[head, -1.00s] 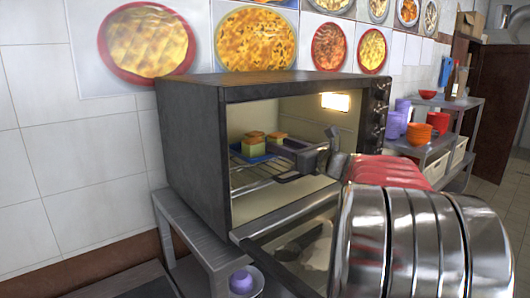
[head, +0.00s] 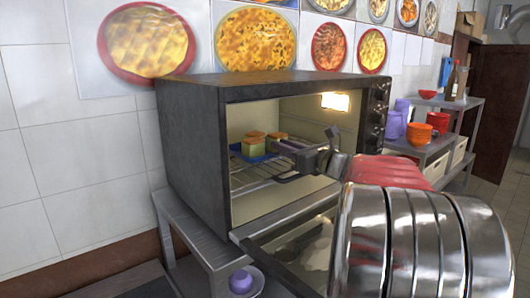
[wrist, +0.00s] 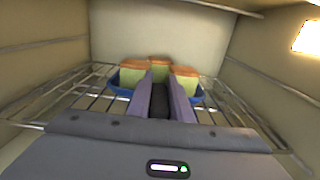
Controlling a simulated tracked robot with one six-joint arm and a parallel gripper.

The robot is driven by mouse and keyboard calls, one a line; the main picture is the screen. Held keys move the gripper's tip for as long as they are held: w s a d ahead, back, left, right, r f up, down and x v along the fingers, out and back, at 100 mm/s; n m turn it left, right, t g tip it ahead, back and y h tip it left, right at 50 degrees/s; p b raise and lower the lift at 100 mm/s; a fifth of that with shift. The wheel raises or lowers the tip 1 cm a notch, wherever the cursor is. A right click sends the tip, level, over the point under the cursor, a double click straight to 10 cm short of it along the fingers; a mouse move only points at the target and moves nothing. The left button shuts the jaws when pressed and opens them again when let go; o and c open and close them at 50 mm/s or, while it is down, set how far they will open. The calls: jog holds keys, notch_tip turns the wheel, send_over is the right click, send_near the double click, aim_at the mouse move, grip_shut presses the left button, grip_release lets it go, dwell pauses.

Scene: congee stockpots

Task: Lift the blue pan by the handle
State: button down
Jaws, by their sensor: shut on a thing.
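The blue pan (head: 244,155) is inside the open oven, at the level of the wire rack. It also shows in the wrist view (wrist: 202,94), where its blue rim surrounds several green blocks with orange tops (wrist: 158,66). My gripper (head: 285,147) reaches into the oven from the right. In the wrist view my gripper (wrist: 160,90) has its two purple-grey fingers on either side of the dark handle (wrist: 160,104), shut on it. The fingers hide part of the pan's near side. I cannot tell if the pan is clear of the rack.
The oven (head: 190,150) stands on a grey metal stand (head: 192,232), its glass door (head: 300,245) lowered. The wire rack (wrist: 85,98) extends around the pan. The oven walls are close on both sides. A lit lamp (head: 335,102) is on the right wall. Shelves with bowls (head: 432,122) stand beyond.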

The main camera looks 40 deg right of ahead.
jog(key=shift+s+r, duration=0.1)
jog(key=shift+r, duration=0.05)
jog(key=shift+s+r, duration=0.15)
jog(key=shift+r, duration=0.45)
notch_tip(320, 180, up, 6)
jog(key=shift+f, duration=0.15)
jog(key=s, duration=1.9)
jog(key=shift+s+d, duration=0.3)
jog(key=shift+f, duration=0.1)
